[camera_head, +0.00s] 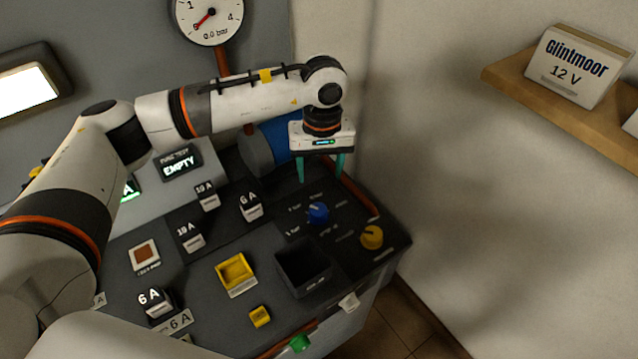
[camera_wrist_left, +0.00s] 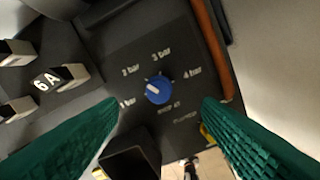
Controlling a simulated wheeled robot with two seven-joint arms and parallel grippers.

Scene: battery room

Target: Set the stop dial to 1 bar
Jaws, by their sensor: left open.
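The stop dial is a blue knob (camera_head: 318,212) on the dark sloping panel of the bench. It also shows near the middle of the left wrist view (camera_wrist_left: 158,90), with labels from 1 bar to 4 bar around it. A white mark lies on the knob's left part; its exact setting is hard to read. My left gripper (camera_head: 321,177) points down above the dial, open and empty. In the wrist view its green fingers (camera_wrist_left: 161,104) stand apart on either side of the dial, not visibly touching it. My right gripper is not in view.
A round gauge (camera_head: 209,14) reads 0.0 bar. A yellow knob (camera_head: 372,237) sits right of the dial, and a dark open box (camera_head: 303,268) is in front. A yellow tray (camera_head: 236,274) and several fuse blocks stand to the left. A wall shelf (camera_head: 560,108) is at right.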

